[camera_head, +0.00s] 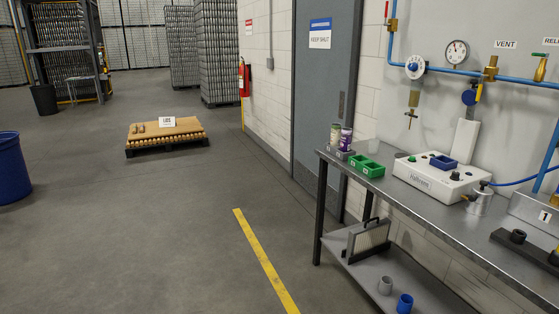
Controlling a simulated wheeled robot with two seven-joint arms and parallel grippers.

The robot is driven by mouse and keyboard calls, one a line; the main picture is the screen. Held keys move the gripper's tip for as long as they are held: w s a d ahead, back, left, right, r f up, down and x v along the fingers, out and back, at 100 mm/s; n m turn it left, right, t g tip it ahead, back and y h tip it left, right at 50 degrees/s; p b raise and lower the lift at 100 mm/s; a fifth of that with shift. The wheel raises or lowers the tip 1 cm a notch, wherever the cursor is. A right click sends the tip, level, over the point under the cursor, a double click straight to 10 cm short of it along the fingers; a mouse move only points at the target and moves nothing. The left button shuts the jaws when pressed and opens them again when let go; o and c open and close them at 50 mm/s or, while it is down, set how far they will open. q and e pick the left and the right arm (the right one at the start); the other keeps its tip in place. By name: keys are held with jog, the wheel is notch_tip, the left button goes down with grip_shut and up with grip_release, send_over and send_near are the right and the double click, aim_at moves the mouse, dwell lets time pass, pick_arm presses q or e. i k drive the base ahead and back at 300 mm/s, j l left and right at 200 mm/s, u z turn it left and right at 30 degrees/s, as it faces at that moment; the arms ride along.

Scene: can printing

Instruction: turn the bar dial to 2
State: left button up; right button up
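A round white dial (415,67) with a blue centre is fixed on the blue pipe on the wall above the bench. Its markings are too small to read. A round white gauge (456,53) with a dark rim stands above the pipe to its right. I cannot read where its needle points. Neither of my grippers is in view.
A grey metal bench (400,193) runs along the right wall. It carries a white machine (425,179) with knobs, green trays (366,165) and cans. A pallet (166,136) lies on the floor further back. The floor left of the bench is clear.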

aim_at(413, 68)
jog(key=i, duration=2.15)
jog(key=i+j+z, duration=0.25)
jog(key=i, duration=0.2)
jog(key=i+j+z, duration=0.1)
jog(key=i+z, duration=0.15)
jog(key=i, duration=0.2)
jog(key=i+j+z, duration=0.25)
jog(key=i+j, duration=0.05)
jog(key=i, duration=0.1)
